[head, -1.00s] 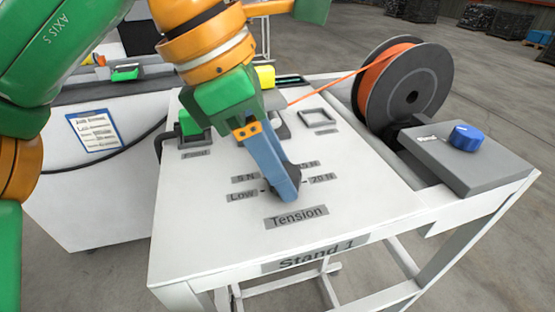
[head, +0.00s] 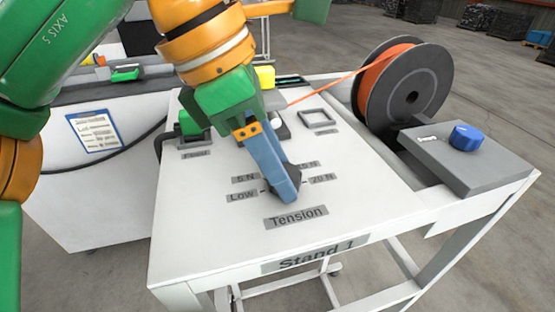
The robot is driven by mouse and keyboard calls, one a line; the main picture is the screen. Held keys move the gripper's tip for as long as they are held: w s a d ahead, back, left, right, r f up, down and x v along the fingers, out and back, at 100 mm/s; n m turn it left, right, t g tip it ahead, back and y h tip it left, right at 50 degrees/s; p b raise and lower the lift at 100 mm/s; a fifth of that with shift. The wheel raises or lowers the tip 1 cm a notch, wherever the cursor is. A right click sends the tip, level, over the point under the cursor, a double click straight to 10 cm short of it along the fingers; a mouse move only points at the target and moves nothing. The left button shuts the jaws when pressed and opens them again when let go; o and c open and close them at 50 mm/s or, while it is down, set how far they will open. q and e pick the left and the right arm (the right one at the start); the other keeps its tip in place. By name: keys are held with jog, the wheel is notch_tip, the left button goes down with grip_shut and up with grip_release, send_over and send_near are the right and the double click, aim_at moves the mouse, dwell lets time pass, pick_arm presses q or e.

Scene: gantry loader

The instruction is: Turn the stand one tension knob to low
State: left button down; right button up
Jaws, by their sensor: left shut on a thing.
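The Stand 1 panel (head: 215,225) is a white tabletop with a grey "Tension" label (head: 296,217) near its front edge. The dark tension knob (head: 294,176) is mostly hidden behind my left gripper (head: 286,192), whose blue-grey fingers come down over it and are shut on it. Around the knob are the labels "Low" (head: 241,197), "5 N" (head: 244,179) and "20 N" (head: 321,178), and one more partly covered. I cannot tell which mark the knob points to. My right gripper is not in view.
A spool of orange filament (head: 404,88) stands at the right, its strand running to the panel. A grey box with a blue knob (head: 466,137) sits at the right edge. A green switch (head: 191,126) is at the panel's back left.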

pick_arm(q)
jog(key=shift+r, duration=0.1)
jog(key=shift+c, duration=1.7)
grip_release()
jog(key=p+v, duration=0.1)
jog(key=v, duration=0.5)
jog(key=shift+r+p, duration=0.2)
jog(key=shift+p, duration=0.2)
jog(key=shift+s+a+r, duration=0.1)
jog(key=shift+a+r, duration=0.15)
